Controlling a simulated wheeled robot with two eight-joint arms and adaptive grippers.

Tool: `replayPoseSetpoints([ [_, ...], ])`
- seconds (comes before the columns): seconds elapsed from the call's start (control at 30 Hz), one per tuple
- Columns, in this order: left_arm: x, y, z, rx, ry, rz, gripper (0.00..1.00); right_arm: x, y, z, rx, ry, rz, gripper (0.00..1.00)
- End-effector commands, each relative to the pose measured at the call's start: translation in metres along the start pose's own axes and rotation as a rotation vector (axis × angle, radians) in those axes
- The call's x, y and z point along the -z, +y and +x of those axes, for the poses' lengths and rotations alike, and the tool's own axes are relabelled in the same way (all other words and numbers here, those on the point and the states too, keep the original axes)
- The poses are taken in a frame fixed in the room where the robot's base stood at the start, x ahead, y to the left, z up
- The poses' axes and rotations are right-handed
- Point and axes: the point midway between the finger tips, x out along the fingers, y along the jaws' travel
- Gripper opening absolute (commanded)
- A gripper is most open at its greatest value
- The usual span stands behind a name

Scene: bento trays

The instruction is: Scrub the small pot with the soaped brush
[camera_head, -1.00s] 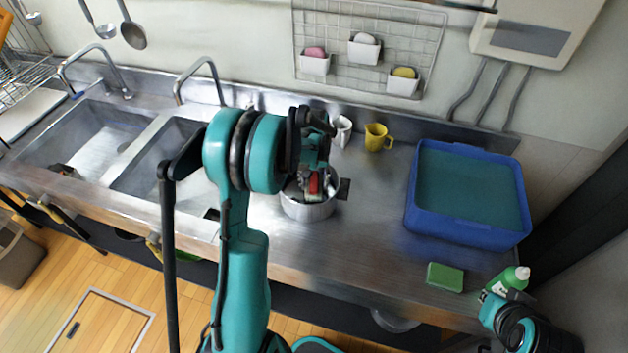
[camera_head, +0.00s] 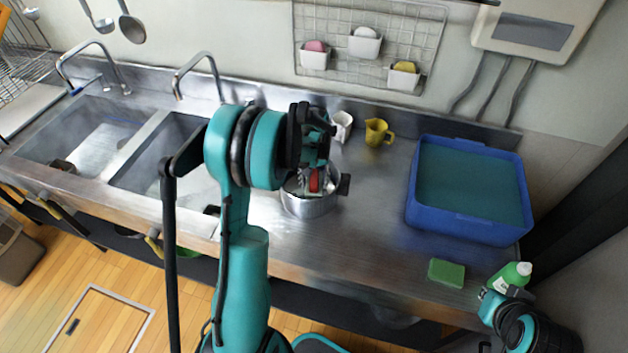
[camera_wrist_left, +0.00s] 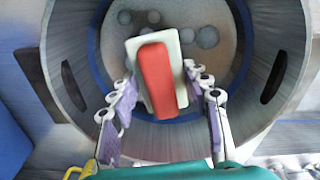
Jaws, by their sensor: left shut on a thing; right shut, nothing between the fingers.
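The small steel pot (camera_head: 309,208) stands on the counter, right of the sinks, with dark side handles. My left gripper (camera_head: 316,172) reaches down into it from above. It is shut on the brush (camera_head: 315,181), which has a red handle and a pale base. In the left wrist view the brush (camera_wrist_left: 158,75) lies between the fingers of my left gripper (camera_wrist_left: 166,95), inside the pot (camera_wrist_left: 70,90). Several grey round spots (camera_wrist_left: 207,37) show on the pot floor. Its bristles are hidden.
A green sponge (camera_head: 447,272) lies near the counter's front edge. A blue tub (camera_head: 463,229) stands at the right. A yellow mug (camera_head: 376,133) and a white mug (camera_head: 341,125) stand behind the pot. Counter between pot and tub is clear.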

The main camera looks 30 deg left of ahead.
Motion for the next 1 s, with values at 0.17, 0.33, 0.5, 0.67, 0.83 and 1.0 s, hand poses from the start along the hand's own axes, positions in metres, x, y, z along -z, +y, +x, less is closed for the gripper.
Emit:
replayPoseSetpoints([
  [0.17,0.000,0.000,0.004,0.000,0.000,0.000,0.11,-0.002,0.000,0.003,0.000,0.000,0.000,0.00],
  [0.33,0.000,0.000,0.008,0.000,0.000,0.000,0.11,-0.004,0.000,0.005,0.000,0.000,0.000,0.00],
  [0.5,0.000,0.000,0.011,0.000,0.000,0.000,0.11,-0.006,0.000,0.008,0.000,0.000,0.000,0.00],
  [0.67,0.000,0.000,0.015,0.000,0.000,0.000,0.11,-0.007,0.000,0.010,0.000,0.000,0.000,0.00],
  [0.83,0.000,0.000,0.017,0.000,0.000,0.000,0.11,-0.008,0.000,0.011,0.000,0.000,0.000,0.00],
  [1.0,-0.001,0.005,0.016,0.000,0.000,0.002,0.11,-0.008,0.000,0.011,0.000,0.000,0.000,0.00],
])
